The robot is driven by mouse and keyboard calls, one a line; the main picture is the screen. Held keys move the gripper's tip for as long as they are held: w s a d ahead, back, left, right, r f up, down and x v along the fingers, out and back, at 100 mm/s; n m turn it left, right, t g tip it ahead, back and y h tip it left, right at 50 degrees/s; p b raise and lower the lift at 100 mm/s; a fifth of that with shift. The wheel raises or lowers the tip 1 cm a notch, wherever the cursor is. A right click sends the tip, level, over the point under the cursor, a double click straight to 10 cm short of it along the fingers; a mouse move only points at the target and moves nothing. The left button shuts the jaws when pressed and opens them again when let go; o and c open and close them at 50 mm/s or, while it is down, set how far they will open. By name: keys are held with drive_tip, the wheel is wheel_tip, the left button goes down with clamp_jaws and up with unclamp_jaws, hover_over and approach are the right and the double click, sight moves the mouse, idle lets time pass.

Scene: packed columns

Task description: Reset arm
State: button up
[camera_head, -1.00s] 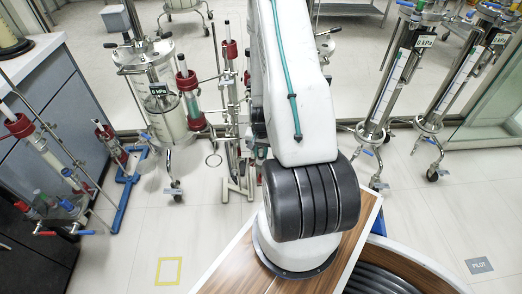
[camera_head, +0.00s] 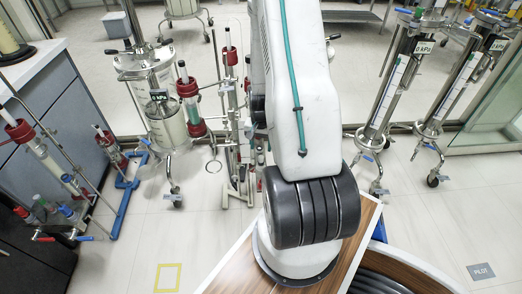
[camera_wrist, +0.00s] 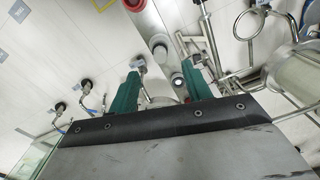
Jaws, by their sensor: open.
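My gripper (camera_wrist: 163,92) shows in the wrist view, with two green fingers set apart and nothing held between them. Beyond the fingers is a column with red and white fittings (camera_wrist: 157,42). I cannot tell how far it is from the fingertips. In the head view my white arm rises through the middle of the picture, and the gripper itself is hidden there.
Red-capped glass columns (camera_head: 190,98) and a steel vessel (camera_head: 160,107) stand left of my arm. Tall wheeled columns (camera_head: 396,82) stand at the right. A grey bench (camera_head: 60,95) lines the left edge. Floor around the yellow square (camera_head: 168,277) is clear.

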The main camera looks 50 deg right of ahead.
drive_tip(key=shift+r, duration=0.1)
idle(0.6)
drive_tip(key=s+a+r+n, duration=0.4)
drive_tip(key=a+r, duration=0.6)
drive_tip(key=r, duration=0.2)
drive_tip(key=s+a+r+n+t, duration=0.1)
drive_tip(key=s+a+r+n, duration=0.3)
drive_tip(key=a+r, duration=0.6)
drive_tip(key=s+a+r+n, duration=0.4)
drive_tip(key=a+r, duration=0.6)
drive_tip(key=r, duration=0.6)
drive_tip(key=shift+s+r+n, duration=0.15)
drive_tip(key=shift+s+n, duration=0.05)
drive_tip(key=shift+n, duration=0.3)
